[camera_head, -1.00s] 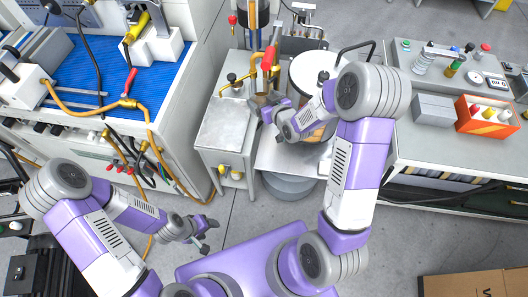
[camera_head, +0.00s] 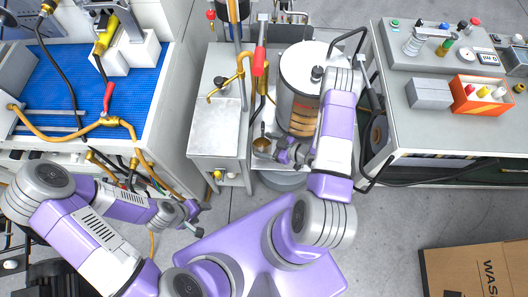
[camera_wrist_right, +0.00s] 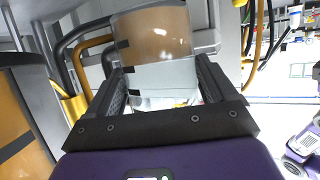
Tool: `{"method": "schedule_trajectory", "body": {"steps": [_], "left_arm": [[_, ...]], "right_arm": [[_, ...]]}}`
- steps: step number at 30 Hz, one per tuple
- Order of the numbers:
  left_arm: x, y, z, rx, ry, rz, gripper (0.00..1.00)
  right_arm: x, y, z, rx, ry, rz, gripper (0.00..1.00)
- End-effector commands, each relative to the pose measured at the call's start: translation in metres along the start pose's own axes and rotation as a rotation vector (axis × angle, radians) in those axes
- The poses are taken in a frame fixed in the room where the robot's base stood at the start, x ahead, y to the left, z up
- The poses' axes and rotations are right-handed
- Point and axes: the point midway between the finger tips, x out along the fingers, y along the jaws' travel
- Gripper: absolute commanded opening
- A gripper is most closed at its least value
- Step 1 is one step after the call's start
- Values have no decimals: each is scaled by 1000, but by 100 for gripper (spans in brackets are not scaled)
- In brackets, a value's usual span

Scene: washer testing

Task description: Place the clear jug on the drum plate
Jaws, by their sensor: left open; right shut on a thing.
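The clear jug (camera_wrist_right: 155,50) shows in the right wrist view as a see-through cylinder with a brownish tint, between my gripper's fingers. My right gripper (camera_wrist_right: 158,85) is shut on it. In the head view my right gripper (camera_head: 274,147) is low in front of the drum (camera_head: 299,100), and only a small brownish part of the jug (camera_head: 262,144) shows at its fingertips. A pale metal plate (camera_head: 272,181) lies below and in front of the drum; I cannot tell whether the jug touches it. My left gripper (camera_head: 194,220) is open and empty over the floor at lower left.
A grey cabinet (camera_head: 216,127) stands just left of the jug, with brass pipes (camera_head: 238,72) and a red-handled valve (camera_head: 259,62) above it. A black hose (camera_head: 360,75) runs at right. A workbench (camera_head: 440,128) stands right, and a cardboard box (camera_head: 470,270) lies on the floor.

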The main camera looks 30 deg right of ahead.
Motion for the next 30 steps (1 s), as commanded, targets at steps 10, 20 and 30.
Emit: {"method": "schedule_trajectory", "body": {"steps": [10,20,30], "left_arm": [[12,-5,0,0,0,0,61],[21,-8,-1,0,0,0,61],[23,-9,-1,0,0,0,61]], "right_arm": [[15,0,36,-1,0,1,51],[26,1,62,-2,0,2,51],[27,1,64,-2,-1,2,94]]}}
